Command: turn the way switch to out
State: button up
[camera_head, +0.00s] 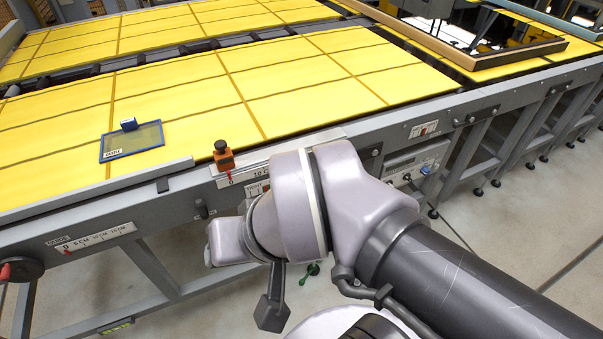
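I cannot tell for sure which control is the way switch. A small label plate with a red mark (423,128) sits on the table's front rail. Below and left of it is a grey control box (410,162) with a blue knob (425,170). Another label plate with a red mark (257,188) is partly hidden behind my wrist. My arm reaches in from the lower right, with its wrist in front of the rail. A dark end piece (272,312), apparently part of my gripper, hangs below the wrist. Its fingers cannot be made out, nor whether they hold anything.
Yellow-topped tables (190,100) fill the back. An orange slider block (223,155) stands on a scale at the front edge. A blue-framed plate (131,141) lies on the yellow top. A scale (95,238) is at left. Floor is open at right.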

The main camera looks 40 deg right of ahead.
aim_at(407, 176)
jog(key=z, duration=2.1)
